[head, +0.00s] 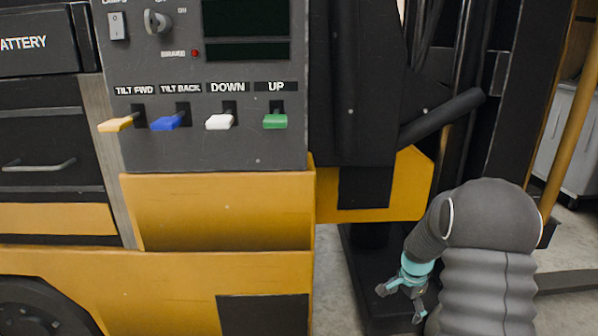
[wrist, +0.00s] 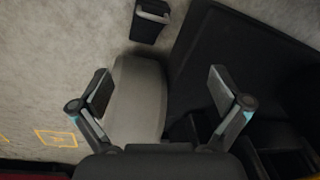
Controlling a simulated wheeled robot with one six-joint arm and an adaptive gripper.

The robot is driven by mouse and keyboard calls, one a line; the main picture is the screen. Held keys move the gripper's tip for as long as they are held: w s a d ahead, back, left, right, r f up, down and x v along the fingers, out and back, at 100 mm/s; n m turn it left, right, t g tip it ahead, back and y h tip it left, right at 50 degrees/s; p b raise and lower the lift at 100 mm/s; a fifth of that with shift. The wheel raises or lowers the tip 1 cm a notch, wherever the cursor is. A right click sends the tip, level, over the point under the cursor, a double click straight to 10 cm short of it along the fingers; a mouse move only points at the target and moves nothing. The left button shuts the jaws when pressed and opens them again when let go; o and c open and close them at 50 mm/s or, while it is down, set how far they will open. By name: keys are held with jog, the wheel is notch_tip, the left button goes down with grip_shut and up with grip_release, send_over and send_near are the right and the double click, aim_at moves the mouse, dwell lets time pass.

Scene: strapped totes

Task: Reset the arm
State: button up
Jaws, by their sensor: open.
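My gripper (head: 402,300) hangs low at the right of the head view, at the end of my grey-sleeved arm, in front of the dark mast area of a yellow and black forklift. In the wrist view my gripper (wrist: 163,103) shows two fingers spread wide apart. It is open, and nothing is held between the fingers. Below it are a grey rounded shape (wrist: 140,85) and a dark flat surface (wrist: 225,55). I cannot tell exactly how far the fingers are from them.
The forklift's grey panel (head: 205,150) has a yellow, a blue, a white and a green lever. Its yellow body (head: 220,210) fills the left and middle. A small black box-like thing (wrist: 149,20) stands on the bare floor (wrist: 60,40). A yellow post (head: 572,110) is at the right.

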jog(key=s+a+r+n+t+p, duration=0.1)
jog(key=s+a+r+n, duration=0.2)
jog(key=r, duration=0.4)
jog(key=s+a+r+n+p, duration=0.15)
jog(key=s+r, duration=0.25)
jog(key=r, duration=0.4)
jog(key=s+a+r+n+t+p, duration=0.1)
jog(key=s+a+r+n, duration=0.1)
jog(key=s+a+r, duration=0.35)
jog(key=s+a+r+n+t+p, duration=0.1)
jog(key=s+a+r+n, duration=0.1)
jog(key=s+r, duration=0.3)
jog(key=s+a+r+n+t+p, duration=0.1)
jog(key=s+r+n, duration=0.4)
jog(key=s, duration=0.8)
jog(key=shift+s+a+r+p, duration=0.2)
jog(key=shift+a+r+p, duration=0.4)
jog(key=shift+r, duration=0.2)
